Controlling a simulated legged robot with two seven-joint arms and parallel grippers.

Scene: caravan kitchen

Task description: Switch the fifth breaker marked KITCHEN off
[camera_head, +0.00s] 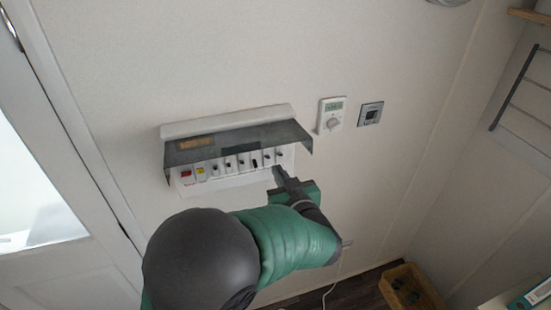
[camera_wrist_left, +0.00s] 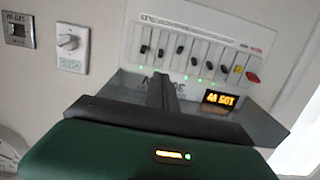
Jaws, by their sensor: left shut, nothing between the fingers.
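The breaker panel (camera_head: 232,181) is a white box on the wall under a raised dark cover flap (camera_head: 237,143). It holds a row of small black toggles, with a red switch (camera_head: 187,174) and a yellow one (camera_head: 200,170) at its left end. One black toggle (camera_head: 254,162), fourth after the yellow one, sits lower than its neighbours; it also shows out of line in the wrist view (camera_wrist_left: 179,49). The KITCHEN label is too small to read. My left gripper (camera_head: 279,175) is shut and empty, just below the rightmost toggles; its fingers (camera_wrist_left: 160,88) point at the panel.
The flap overhangs the toggles from above. A door (camera_head: 75,130) is at left, and a wooden box (camera_head: 412,288) stands on the floor at lower right.

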